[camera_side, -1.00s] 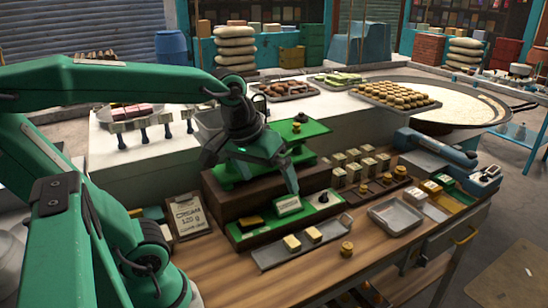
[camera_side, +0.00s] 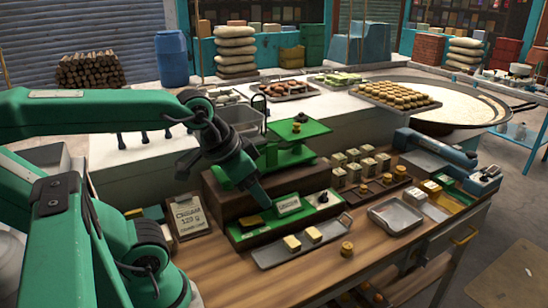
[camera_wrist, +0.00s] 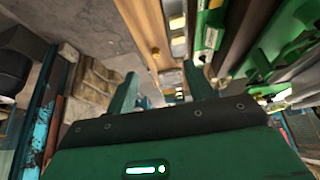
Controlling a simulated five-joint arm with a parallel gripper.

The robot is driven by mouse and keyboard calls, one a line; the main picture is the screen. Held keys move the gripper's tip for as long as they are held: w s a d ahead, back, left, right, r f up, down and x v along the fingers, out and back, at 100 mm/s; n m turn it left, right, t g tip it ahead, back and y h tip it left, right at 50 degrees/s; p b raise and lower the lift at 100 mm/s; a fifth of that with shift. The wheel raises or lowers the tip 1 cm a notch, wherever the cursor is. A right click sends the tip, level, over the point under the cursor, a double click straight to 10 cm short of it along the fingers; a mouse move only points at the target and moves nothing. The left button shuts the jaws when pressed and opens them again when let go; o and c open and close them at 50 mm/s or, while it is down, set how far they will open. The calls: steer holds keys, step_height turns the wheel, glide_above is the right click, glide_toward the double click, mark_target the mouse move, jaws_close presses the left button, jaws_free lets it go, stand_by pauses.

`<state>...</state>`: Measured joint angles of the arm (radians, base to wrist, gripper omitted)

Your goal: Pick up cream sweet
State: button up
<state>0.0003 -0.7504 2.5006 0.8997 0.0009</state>
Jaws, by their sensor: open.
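Two cream sweets, small pale blocks, lie on a narrow grey tray (camera_side: 275,257) at the front of the bench: the left one (camera_side: 292,243) and the right one (camera_side: 313,234). Several similar cream blocks (camera_side: 368,165) stand in rows farther back on the right. My gripper (camera_side: 265,203) points down over the front of the green scale, behind and left of the tray. It is seen nearly edge-on there. In the wrist view its two fingers (camera_wrist: 160,85) are spread with nothing between them. Parts of the tray show small near the top of that view.
A green balance scale (camera_side: 295,157) stands on a dark wooden block. A card reading 120 g (camera_side: 187,215) stands to its left. A round gold piece (camera_side: 347,248) sits on the bare wood near an empty metal tray (camera_side: 396,215). The front wood is mostly clear.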

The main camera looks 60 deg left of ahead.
steer(key=shift+w, duration=0.1)
steer(key=g, duration=0.6)
glide_above(295, 240)
steer(key=shift+a+f, duration=0.1)
steer(key=shift+f, duration=7.75)
steer(key=shift+f, duration=0.1)
steer(key=shift+f, duration=1.2)
steer(key=shift+f, duration=2.6)
